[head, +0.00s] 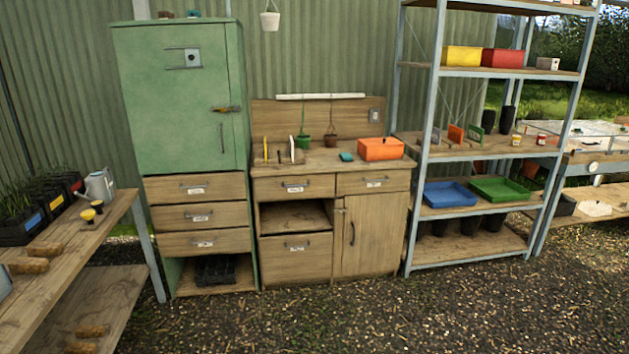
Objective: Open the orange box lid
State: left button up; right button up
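The orange box (380,149) sits on the right part of the wooden workbench top (330,163). Its orange lid appears shut, with a small dark mark on it. The view is too small to show the lid's edge or catch clearly. Neither of my grippers shows in the head view.
A teal item (346,157) lies left of the box, beside potted plants. A tall green cabinet (178,100) stands left of the bench, and a metal shelf unit (427,130) stands close on the right. A wooden table (75,245) is at left. Gravel floor (340,315) in front is clear.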

aim_at(381, 139)
jog(key=i+l+z, duration=0.3)
jog(key=i, duration=0.55)
jog(key=i+z, duration=0.3)
jog(key=i, duration=0.5)
